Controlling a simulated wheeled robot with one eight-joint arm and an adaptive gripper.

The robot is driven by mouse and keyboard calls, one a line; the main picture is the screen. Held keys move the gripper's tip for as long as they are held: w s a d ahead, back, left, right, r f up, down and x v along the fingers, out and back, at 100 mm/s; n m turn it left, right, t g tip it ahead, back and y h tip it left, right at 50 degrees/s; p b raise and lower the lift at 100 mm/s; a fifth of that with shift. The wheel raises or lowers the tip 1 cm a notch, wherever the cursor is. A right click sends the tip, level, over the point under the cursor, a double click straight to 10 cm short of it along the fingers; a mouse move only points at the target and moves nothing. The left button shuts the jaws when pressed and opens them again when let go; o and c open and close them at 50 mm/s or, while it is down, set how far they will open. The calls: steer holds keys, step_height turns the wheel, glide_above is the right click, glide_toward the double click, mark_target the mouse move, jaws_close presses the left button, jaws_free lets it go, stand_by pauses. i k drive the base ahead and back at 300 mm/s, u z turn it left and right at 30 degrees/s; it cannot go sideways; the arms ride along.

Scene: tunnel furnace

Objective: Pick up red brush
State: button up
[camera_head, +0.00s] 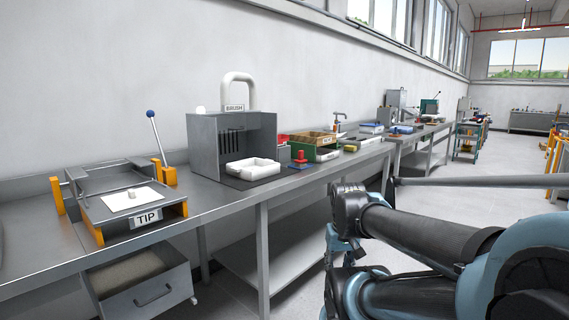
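A small red upright object (300,157) on a flat blue base stands on the bench, just right of a grey open-fronted box (204,150). It may be the red brush, but it is too small to be sure. A label on top of the grey box seems to read "BRUSH". Another bit of red (282,139) shows behind, at the box's right edge. My arm fills the lower right, well to the right of these things, and I cannot make out my gripper.
The long metal bench (215,204) runs along the wall. A white tray (252,168) lies in the box's front. A "TIP" fixture (130,205) stands at left above an open drawer (150,296). A green bin (313,153) sits behind the red object. Open floor lies right of the bench.

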mark_target(301, 162)
steer(key=u, duration=0.35)
steer(key=i, duration=0.55)
steer(key=u, duration=0.4)
